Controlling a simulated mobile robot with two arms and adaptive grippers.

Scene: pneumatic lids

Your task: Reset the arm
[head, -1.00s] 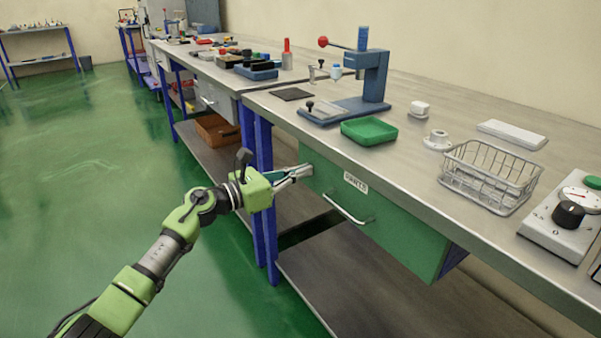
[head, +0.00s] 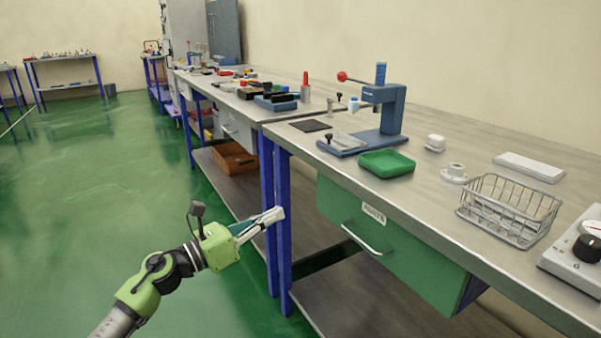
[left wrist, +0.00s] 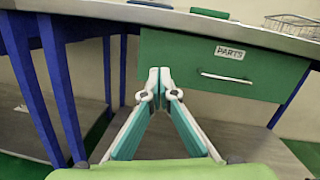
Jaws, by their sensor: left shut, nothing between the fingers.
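My left gripper (head: 278,214) is shut and empty. In the head view it is in front of the bench's blue legs, left of the green drawer marked PARTS (head: 400,245). In the left wrist view the fingertips of my left gripper (left wrist: 160,75) meet in front of the drawer's left end (left wrist: 225,62). I cannot tell the exact gap to the drawer. The drawer has a pale bar handle (head: 365,240) and looks closed. My right gripper is not in view.
The metal workbench (head: 470,145) carries a blue press (head: 388,110), a green tray (head: 386,164), a wire basket (head: 508,210) and a grey device with a black knob (head: 580,250). An orange-brown crate (head: 233,160) sits on a lower shelf. The green floor (head: 100,220) at left is open.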

